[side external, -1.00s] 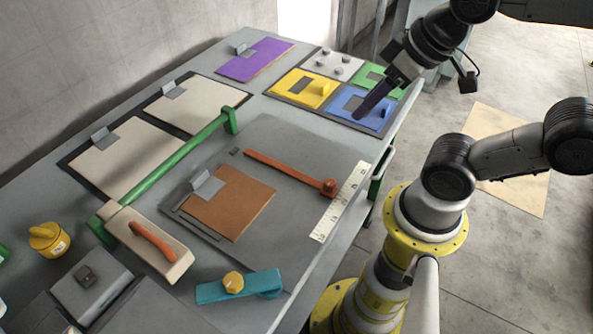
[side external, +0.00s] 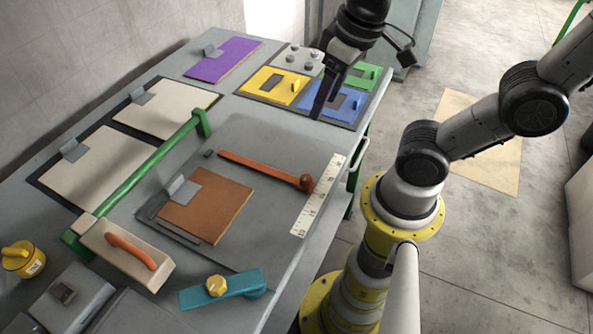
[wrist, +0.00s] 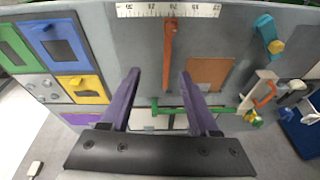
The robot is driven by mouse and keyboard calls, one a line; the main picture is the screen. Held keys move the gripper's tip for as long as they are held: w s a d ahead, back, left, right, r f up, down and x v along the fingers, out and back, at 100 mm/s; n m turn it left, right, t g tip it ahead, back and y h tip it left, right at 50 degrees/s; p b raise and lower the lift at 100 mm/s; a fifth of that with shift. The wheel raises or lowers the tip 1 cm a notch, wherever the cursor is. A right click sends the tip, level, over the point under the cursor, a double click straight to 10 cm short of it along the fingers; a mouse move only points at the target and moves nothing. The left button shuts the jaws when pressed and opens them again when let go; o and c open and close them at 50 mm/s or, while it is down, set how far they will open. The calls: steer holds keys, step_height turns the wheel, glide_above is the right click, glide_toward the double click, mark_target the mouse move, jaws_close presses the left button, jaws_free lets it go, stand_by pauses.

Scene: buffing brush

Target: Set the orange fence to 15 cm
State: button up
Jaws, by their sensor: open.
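The orange fence (side external: 262,169) is a long thin bar with a round knob at its right end, lying on the grey plate (side external: 240,135). Its knob end meets the white ruler (side external: 318,195) along the table edge. In the wrist view the fence (wrist: 168,60) runs away from the ruler (wrist: 168,10), whose numbers are too small to read surely. My gripper (side external: 322,112) is open and empty, pointing down above the table beyond the fence, near the blue panel. In the wrist view my gripper (wrist: 160,74) has its two purple fingers wide apart, with the fence between them in the picture, not touching.
A brown board (side external: 205,205) with a grey clip lies beside the fence. A green rail (side external: 150,168) with a beige, orange-handled block (side external: 127,250) crosses the table. A teal lever (side external: 222,290) lies in front. Yellow (side external: 262,82), blue (side external: 345,108) and green panels stand behind.

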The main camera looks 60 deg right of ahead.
mark_target(306, 177)
steer(key=a+f+g, duration=0.1)
steer(key=f, duration=0.5)
steer(key=w+a+f+g, duration=0.1)
steer(key=f, duration=0.5)
steer(key=w+a+f+n+g, duration=0.1)
steer(key=f, duration=0.5)
jaws_close()
stand_by(1.0)
